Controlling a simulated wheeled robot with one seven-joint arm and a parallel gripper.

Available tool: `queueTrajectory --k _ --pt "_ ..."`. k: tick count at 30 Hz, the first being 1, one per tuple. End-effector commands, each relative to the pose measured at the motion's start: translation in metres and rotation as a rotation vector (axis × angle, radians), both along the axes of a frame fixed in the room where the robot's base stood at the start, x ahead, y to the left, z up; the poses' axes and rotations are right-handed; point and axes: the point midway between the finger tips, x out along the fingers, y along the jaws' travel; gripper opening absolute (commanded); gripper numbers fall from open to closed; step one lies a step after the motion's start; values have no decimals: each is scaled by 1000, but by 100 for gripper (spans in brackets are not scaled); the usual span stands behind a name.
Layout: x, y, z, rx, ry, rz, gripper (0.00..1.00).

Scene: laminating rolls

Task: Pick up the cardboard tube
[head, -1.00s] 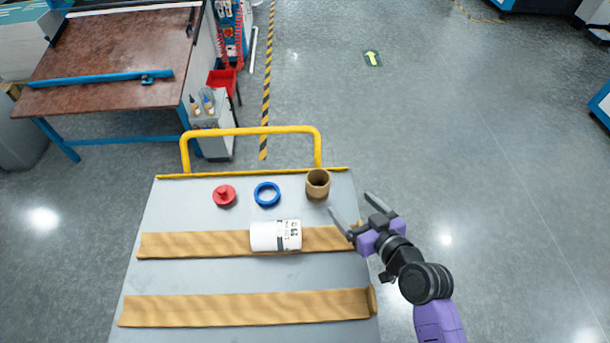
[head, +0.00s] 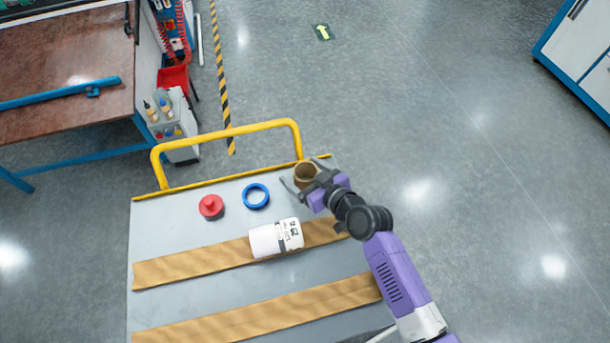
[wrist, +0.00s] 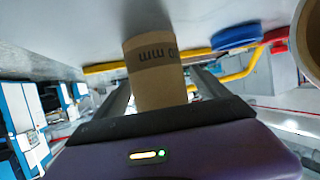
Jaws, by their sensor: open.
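The brown cardboard tube (head: 305,172) stands upright at the far right corner of the grey cart top. My gripper (head: 306,178) is open beside it, one finger on each side of the tube. In the wrist view the tube (wrist: 154,68), with dark printing on its side, sits between the two spread fingers (wrist: 160,90). I cannot tell whether either finger touches it. The gripper body hides part of the tube in both views.
A blue ring (head: 256,196) and a red flanged piece (head: 211,206) stand left of the tube. A white labelled roll (head: 275,238) lies on a tan strip (head: 190,268) nearer me. A yellow handle rail (head: 225,133) rises behind. Open floor lies right.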

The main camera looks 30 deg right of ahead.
Motion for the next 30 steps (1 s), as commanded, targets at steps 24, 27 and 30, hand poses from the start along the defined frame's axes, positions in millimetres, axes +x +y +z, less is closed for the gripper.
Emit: queueTrajectory --k 24,27,30 --pt "17 3 -7 -1 0 -1 19" --pt "17 3 -7 -1 0 -1 19" --pt "17 3 -7 -1 0 -1 19"
